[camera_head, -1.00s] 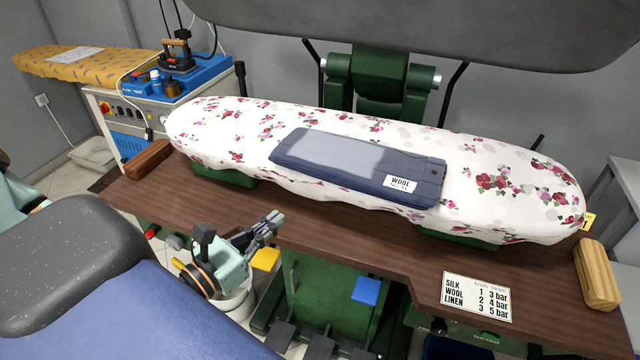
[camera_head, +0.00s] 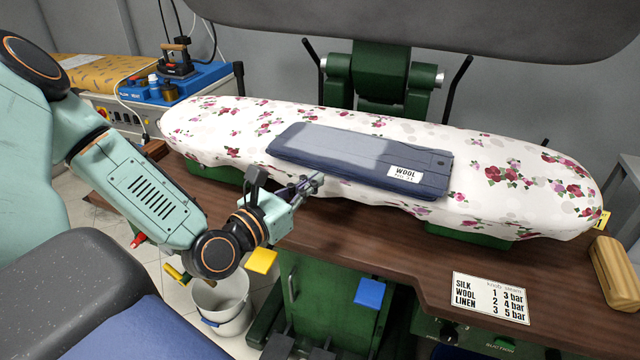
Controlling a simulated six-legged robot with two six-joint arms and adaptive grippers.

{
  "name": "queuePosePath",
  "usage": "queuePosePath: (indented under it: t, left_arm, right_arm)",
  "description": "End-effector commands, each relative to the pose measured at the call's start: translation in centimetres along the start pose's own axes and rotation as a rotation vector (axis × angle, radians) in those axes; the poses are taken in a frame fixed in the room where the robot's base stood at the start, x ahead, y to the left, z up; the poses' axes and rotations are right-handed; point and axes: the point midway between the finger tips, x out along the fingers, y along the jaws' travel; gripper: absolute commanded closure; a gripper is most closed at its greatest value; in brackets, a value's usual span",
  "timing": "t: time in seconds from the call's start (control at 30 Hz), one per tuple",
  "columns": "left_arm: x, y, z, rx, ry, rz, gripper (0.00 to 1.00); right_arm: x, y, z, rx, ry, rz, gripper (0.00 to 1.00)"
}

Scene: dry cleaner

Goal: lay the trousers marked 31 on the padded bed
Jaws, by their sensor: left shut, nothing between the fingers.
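Folded dark blue trousers (camera_head: 340,152) lie flat on the padded bed (camera_head: 490,172), which has a white cover with pink and red flowers. A white label (camera_head: 404,174) on the trousers reads WOOL; its smaller line is too small to read surely. My left gripper (camera_head: 314,184) is shut and empty, just in front of the bed's front edge, near the left end of the trousers. I cannot tell whether it touches the cover. My right gripper is not in view.
A large grey press head (camera_head: 430,30) hangs above and behind the bed. A brown wooden table (camera_head: 400,235) carries a SILK/WOOL/LINEN card (camera_head: 490,298) and a wooden block (camera_head: 612,274). An iron (camera_head: 176,62) stands back left. A white bucket (camera_head: 222,300) is below.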

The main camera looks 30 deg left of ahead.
Motion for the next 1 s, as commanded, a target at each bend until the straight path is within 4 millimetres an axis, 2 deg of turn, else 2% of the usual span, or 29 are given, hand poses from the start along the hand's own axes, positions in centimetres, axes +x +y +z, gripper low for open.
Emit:
queuePosePath:
  t: [0.1,0.4,1.0]
  left_arm:
    - [1.1,-0.1,-0.1,0.005,-0.003,-0.003,1.00]
    - [2.7,0.0,0.0,0.002,-0.002,0.000,1.00]
    - [3.0,0.0,0.1,0.001,-0.001,0.002,1.00]
  right_arm:
    - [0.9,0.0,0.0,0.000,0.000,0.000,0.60]
    - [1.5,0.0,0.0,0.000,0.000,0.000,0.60]
    - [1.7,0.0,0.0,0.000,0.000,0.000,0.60]
